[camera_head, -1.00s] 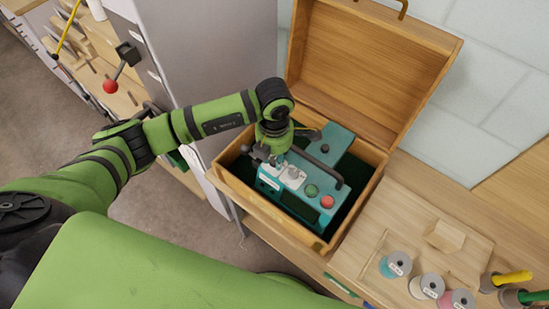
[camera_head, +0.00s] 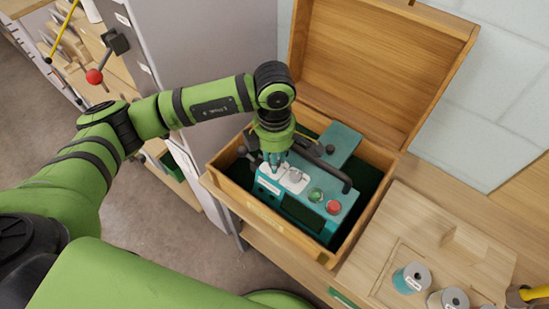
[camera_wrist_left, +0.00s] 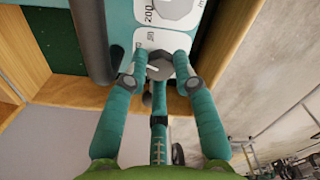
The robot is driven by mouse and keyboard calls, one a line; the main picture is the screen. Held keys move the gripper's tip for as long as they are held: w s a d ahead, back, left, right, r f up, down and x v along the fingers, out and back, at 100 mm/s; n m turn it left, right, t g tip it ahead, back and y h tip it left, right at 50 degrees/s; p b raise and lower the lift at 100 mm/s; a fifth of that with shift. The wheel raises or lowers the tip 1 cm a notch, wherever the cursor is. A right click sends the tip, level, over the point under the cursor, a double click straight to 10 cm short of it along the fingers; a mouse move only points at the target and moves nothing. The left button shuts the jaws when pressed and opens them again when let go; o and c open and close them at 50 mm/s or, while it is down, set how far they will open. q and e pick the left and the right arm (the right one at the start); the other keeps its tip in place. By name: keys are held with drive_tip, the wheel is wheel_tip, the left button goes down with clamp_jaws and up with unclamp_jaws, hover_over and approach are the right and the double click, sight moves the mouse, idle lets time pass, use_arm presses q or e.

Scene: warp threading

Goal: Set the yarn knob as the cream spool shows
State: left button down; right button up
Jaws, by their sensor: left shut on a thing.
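A teal control box (camera_head: 335,224) sits inside the open wooden case. A small grey knob (camera_wrist_left: 160,67) with a pale pointer line stands on a white plate; its label is too unclear to read as the yarn knob's. My left gripper (camera_head: 272,165) points down at the control box, its fingers closed around this knob in the left wrist view (camera_wrist_left: 160,72). A second, larger grey knob (camera_head: 296,175) stands beside it, untouched, by a "200" mark in the wrist view. The cream spool (camera_head: 450,301) is cut off at the bottom edge, its tag unreadable. My right gripper is out of view.
The wooden case (camera_head: 262,219) has its lid (camera_head: 375,65) raised behind. A green button (camera_head: 316,195), a red button (camera_head: 333,207) and a black handle (camera_head: 328,172) are close to my gripper. A teal spool (camera_head: 411,278) stands on the wooden bench at right.

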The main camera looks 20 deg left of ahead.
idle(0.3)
use_arm(q)
drive_tip(key=c, duration=1.3)
unclamp_jaws()
drive_tip(key=shift+o, duration=0.2)
wheel_tip(320, 180, up, 12)
